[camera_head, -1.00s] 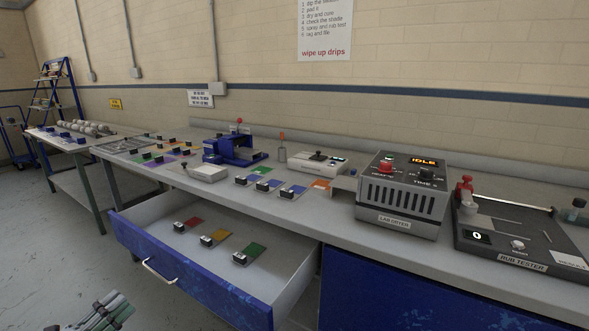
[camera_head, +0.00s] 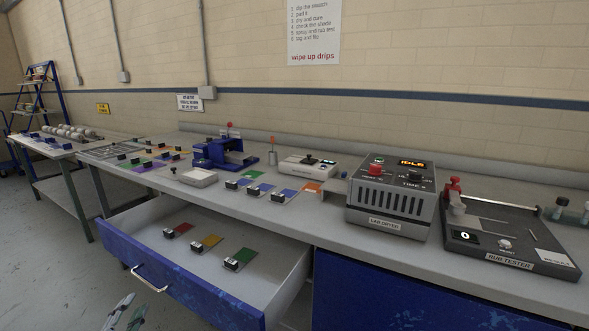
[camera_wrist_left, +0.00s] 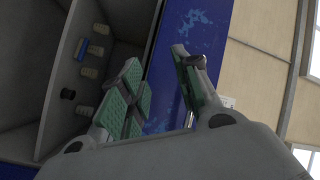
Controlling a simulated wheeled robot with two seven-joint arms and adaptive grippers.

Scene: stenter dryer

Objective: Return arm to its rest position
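My left gripper (camera_head: 128,312) shows at the bottom left edge in the head view, low in front of the open drawer and apart from its handle. In the left wrist view the same gripper (camera_wrist_left: 160,85) has its two green-padded fingers spread apart with nothing between them. Behind the fingers there is a blue panel (camera_wrist_left: 190,32). My right gripper is in neither view.
The open blue drawer (camera_head: 180,283) juts out from the bench and holds several colour swatches. On the bench stand the lab dryer (camera_head: 390,195) and the rub tester (camera_head: 510,240). Grey floor (camera_head: 40,275) lies free at the left. The wrist view shows a compartment (camera_wrist_left: 100,40) with small cylinders.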

